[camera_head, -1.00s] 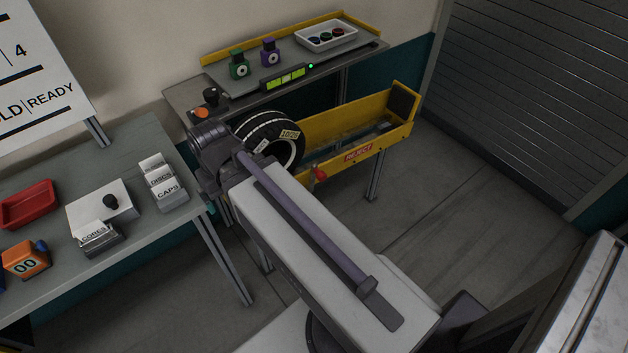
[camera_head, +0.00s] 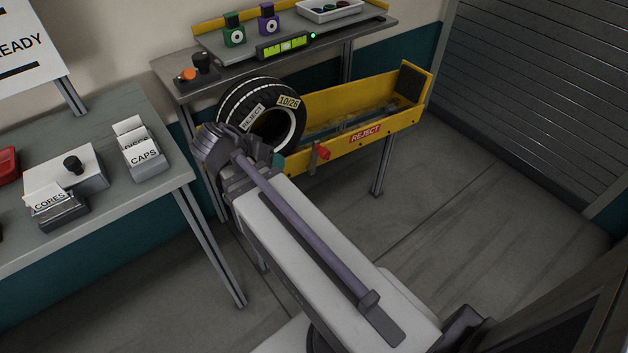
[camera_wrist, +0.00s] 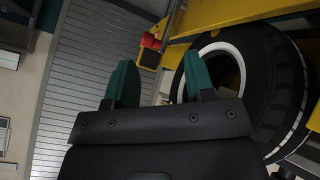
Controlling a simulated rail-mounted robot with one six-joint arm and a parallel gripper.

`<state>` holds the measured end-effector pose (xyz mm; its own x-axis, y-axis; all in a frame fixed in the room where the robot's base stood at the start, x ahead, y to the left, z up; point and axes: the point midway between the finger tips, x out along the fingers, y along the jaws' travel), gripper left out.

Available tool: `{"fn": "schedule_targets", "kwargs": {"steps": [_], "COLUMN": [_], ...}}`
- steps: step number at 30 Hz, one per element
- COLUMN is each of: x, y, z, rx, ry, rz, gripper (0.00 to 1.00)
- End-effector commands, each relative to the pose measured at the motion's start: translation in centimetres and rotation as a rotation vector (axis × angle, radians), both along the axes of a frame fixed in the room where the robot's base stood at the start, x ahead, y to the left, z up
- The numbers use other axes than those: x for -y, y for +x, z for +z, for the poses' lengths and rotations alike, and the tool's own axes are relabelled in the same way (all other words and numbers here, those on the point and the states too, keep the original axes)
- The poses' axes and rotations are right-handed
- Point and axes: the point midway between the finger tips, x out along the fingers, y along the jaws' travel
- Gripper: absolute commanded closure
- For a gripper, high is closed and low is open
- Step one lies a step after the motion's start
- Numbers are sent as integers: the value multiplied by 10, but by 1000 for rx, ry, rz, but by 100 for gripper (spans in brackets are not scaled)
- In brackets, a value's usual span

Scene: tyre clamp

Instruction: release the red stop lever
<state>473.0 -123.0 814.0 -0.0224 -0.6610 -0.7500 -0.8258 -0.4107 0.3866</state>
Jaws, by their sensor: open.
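The red stop lever (camera_head: 322,151) sticks out from the front side of the yellow reject chute, just left of the REJECT label. In the wrist view its red knob (camera_wrist: 150,41) shows above and between the fingertips, apart from them. My gripper (camera_wrist: 157,85) is open and empty, its two teal fingers pointing toward the chute. In the head view my arm hides most of the gripper; a bit of teal (camera_head: 277,160) shows left of the lever. A black tyre (camera_head: 262,112) marked REJECT and 10/26 stands upright at the chute's left end, close to my wrist.
The yellow chute (camera_head: 400,122) runs right to a dark end pad (camera_head: 411,82). Behind it, a bench (camera_head: 170,67) holds green and purple blocks, a level and a white tray. A side table (camera_head: 150,205) with card boxes stands left. The floor on the right is clear.

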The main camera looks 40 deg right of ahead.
Motion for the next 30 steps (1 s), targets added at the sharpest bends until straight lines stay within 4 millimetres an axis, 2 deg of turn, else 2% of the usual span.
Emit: {"fn": "schedule_targets", "kwargs": {"steps": [1,3,9,15,23,26,30], "x": [13,29,50,52,56,68,93], "y": [3,5,8,8,8,7,6], "z": [-37,-43,-40,-32,-36,-42,-54], "rx": [78,206,458,499,496,495,495], "ry": [-93,-226,-444,-474,-472,-471,-472], "rz": [-87,-203,-361,-381,-381,-381,-383], "gripper": [56,62,81,100,100,100,100]}}
